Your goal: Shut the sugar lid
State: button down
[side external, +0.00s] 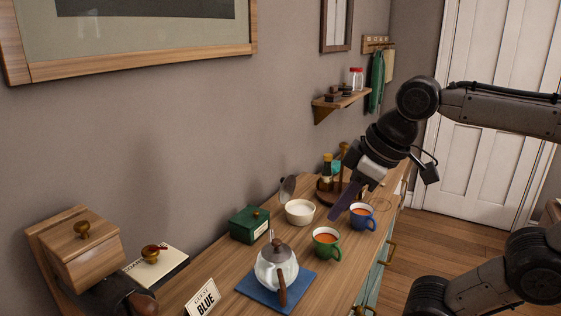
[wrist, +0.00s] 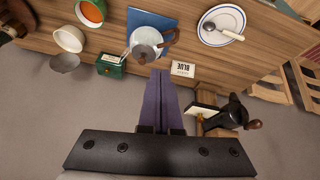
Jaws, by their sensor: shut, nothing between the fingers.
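The sugar bowl (side external: 299,212) is a cream bowl on the wooden counter. Its round grey lid (side external: 287,188) stands tilted up at the wall side of the bowl, so the bowl is open. In the wrist view the bowl (wrist: 69,38) and its lid (wrist: 64,62) are at the upper left. My gripper (side external: 336,213) is shut and empty, its purple fingers pointing down above the counter, to the right of the bowl and near the blue cup. In the wrist view the finger tips (wrist: 160,73) are apart from the lid.
A green box (side external: 249,224), a glass teapot (side external: 276,268) on a blue mat, a green cup (side external: 326,243) and a blue cup (side external: 362,216) stand around the bowl. A BLUE card (side external: 202,298) and a coffee grinder (side external: 85,246) are nearer. The wall runs behind.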

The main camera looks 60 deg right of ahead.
jog(key=w+d+r+g, duration=0.1)
jog(key=w+d+r, duration=0.3)
jog(key=w+r, duration=0.6)
jog(key=w+d+g, duration=0.2)
jog(key=w+d, duration=0.5)
jog(key=w, duration=0.4)
jog(key=w+d+f+m+g, duration=0.1)
jog(key=w+d+f, duration=0.7)
jog(key=d, duration=0.3)
jog(key=d+f, duration=0.3)
jog(key=f, duration=0.6)
jog(key=d+f+m+g, duration=0.1)
jog(key=d+f, duration=0.2)
jog(key=f, duration=0.6)
jog(key=shift+w+d, duration=0.2)
jog(key=shift+w, duration=0.25)
jog(key=shift+f, duration=0.1)
